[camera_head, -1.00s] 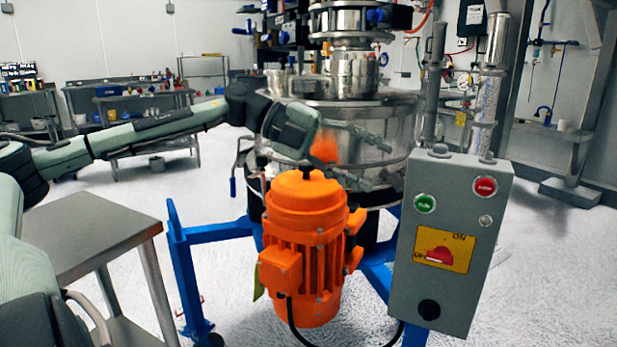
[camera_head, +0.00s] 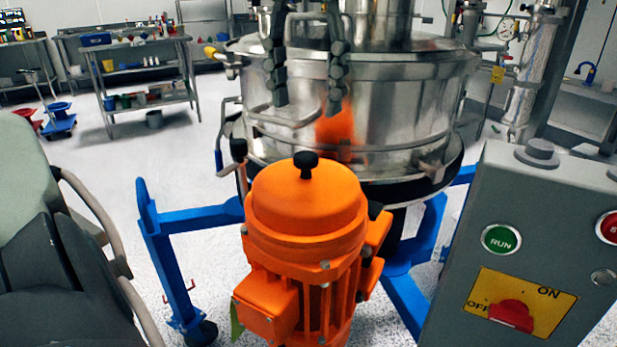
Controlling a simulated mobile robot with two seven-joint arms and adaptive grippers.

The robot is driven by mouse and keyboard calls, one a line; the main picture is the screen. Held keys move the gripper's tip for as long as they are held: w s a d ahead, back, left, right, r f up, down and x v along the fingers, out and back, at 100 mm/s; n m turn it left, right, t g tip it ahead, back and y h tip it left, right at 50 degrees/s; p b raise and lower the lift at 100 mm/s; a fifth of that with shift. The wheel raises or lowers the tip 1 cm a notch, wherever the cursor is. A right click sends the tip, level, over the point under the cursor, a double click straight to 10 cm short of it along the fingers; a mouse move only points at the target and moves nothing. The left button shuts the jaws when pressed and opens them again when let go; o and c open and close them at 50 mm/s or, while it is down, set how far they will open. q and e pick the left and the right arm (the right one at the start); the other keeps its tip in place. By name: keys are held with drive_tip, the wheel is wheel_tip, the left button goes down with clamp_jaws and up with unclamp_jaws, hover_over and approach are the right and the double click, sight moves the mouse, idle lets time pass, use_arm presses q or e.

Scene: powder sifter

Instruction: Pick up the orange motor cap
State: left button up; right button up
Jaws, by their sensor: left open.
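The orange motor cap (camera_head: 300,205) is a rounded dome with a black knob (camera_head: 305,162) on top. It sits upright on the finned orange motor (camera_head: 300,285) in the lower middle of the head view. My left gripper (camera_head: 308,106) hangs from the top edge of the view with its two dark fingers pointing down and spread apart. The fingers are open and empty. They show above the cap and its knob, apart from them, in front of the steel vessel. The hand above the fingers is cut off by the frame. My right gripper is not in view.
The steel vessel (camera_head: 390,105) stands behind the motor on a blue frame (camera_head: 165,250). A grey control box (camera_head: 530,235) with a green RUN button stands close on the right. A bench (camera_head: 140,88) is at the back left. Open floor lies left of the motor.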

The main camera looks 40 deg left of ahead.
sight(306, 154)
use_arm(q)
wheel_tip(306, 154, down, 8)
drive_tip(key=shift+r, duration=0.25)
clamp_jaws()
idle(0.4)
